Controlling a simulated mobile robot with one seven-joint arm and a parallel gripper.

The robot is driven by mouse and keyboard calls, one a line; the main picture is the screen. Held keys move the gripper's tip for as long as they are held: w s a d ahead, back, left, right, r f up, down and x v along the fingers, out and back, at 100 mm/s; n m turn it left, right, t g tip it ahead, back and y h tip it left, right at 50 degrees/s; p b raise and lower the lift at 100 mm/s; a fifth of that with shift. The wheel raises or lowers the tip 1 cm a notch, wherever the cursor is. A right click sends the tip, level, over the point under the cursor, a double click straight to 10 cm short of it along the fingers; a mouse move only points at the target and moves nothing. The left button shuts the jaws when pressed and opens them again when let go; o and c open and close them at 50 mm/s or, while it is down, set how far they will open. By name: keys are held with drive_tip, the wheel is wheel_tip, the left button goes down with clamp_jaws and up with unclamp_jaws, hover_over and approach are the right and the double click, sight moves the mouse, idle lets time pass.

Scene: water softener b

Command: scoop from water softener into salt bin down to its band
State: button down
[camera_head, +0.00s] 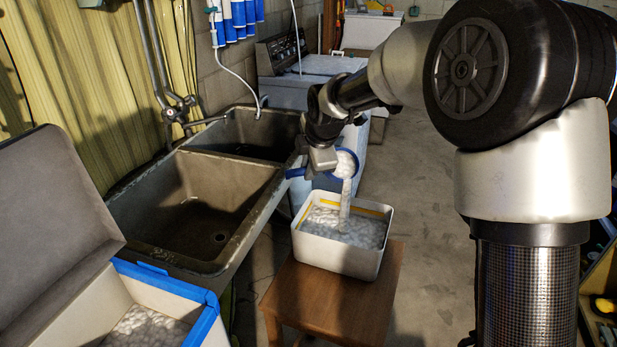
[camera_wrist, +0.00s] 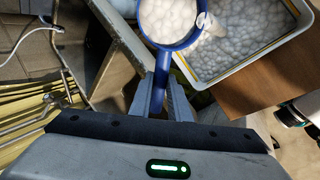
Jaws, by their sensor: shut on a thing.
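My gripper (camera_head: 308,170) is shut on the handle of a blue scoop (camera_head: 353,160), which also shows in the wrist view (camera_wrist: 160,88). The scoop is tipped over the salt bin (camera_head: 338,260), and white salt (camera_head: 345,205) falls from it in a stream. The bin is a white open box, also in the wrist view (camera_wrist: 240,75), holding a broad layer of white salt. A yellow band (camera_head: 358,209) shows on its inner wall above the salt at the back. The water softener (camera_head: 205,312) stands open at lower left, with a blue rim and salt (camera_head: 148,327) inside.
The bin stands on a small wooden table (camera_head: 375,300). The softener's raised grey lid (camera_head: 50,225) leans at far left. A washing machine (camera_head: 320,68) stands behind. Floor right of the table is clear.

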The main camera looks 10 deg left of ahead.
drive_tip(key=shift+s+d+t+y+b, duration=0.15)
drive_tip(key=shift+t+b, duration=0.35)
drive_tip(key=shift+b, duration=1.15)
drive_tip(key=shift+s+t+y+b, duration=0.2)
drive_tip(key=shift+t+b, duration=0.3)
drive_tip(key=shift+b, duration=1.15)
drive_tip(key=b, duration=0.2)
drive_tip(key=t+b, duration=0.1)
drive_tip(key=b, duration=0.1)
drive_tip(key=shift+s+d+f+y, duration=0.1)
drive_tip(key=shift+s+f+y, duration=0.05)
drive_tip(key=shift+f+y, duration=0.2)
drive_tip(key=shift+s+d+f+t+y+b, duration=0.1)
drive_tip(key=shift+s+t+y+b, duration=0.25)
drive_tip(key=shift+t+b, duration=0.6)
drive_tip(key=shift+w, duration=0.1)
